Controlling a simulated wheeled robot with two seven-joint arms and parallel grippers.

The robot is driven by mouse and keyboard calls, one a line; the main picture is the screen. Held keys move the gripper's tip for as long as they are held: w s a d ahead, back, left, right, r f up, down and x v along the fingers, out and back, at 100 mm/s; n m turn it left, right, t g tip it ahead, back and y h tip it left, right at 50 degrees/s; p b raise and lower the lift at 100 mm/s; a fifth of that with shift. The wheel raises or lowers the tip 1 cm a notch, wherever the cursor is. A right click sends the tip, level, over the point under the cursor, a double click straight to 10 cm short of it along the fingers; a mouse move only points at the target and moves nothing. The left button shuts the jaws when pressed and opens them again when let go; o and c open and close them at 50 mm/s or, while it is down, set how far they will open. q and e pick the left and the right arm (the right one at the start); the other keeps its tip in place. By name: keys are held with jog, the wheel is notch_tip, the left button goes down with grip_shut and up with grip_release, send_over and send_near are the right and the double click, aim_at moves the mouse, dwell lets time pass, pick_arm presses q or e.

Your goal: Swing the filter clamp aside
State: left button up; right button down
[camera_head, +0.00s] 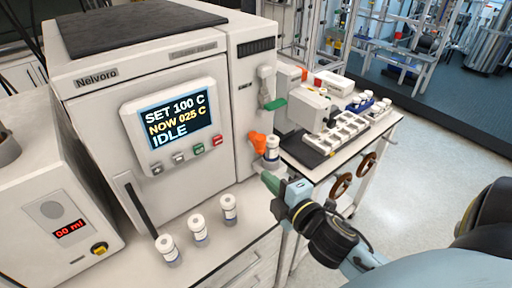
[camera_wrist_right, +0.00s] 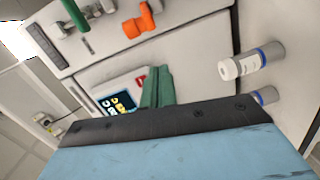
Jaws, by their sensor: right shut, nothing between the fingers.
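The reactor (camera_head: 90,130) is a white cabinet with a screen reading SET 100 C, NOW 025 C, IDLE. An orange part (camera_head: 257,142), which looks like the filter clamp, sticks out low on its right front; it also shows in the right wrist view (camera_wrist_right: 142,20). A green handle (camera_head: 275,104) sits higher up on a grey fitting. My right gripper (camera_head: 268,180), with green fingers, is shut and empty, below and apart from the orange part. Its fingers also show in the right wrist view (camera_wrist_right: 157,88). My left gripper is not in view.
Several white-capped vials (camera_head: 199,230) stand on the bench in front of the reactor. A pump box (camera_head: 55,225) with a red display is at left. A side table (camera_head: 310,175) at right holds a white rack (camera_head: 335,138) and other equipment. Open floor lies further right.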

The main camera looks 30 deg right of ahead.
aim_at(256, 141)
jog(key=w+a+r+n+t+y+p, duration=0.1)
jog(key=w+a+r+n+p, duration=0.15)
jog(key=w, duration=0.75)
jog(key=d, duration=0.2)
jog(key=s+d, duration=0.1)
jog(key=d, duration=0.1)
jog(key=shift+d+f, duration=0.1)
jog(key=shift+d, duration=0.25)
jog(key=shift+s+d, duration=0.25)
jog(key=shift+d, duration=0.5)
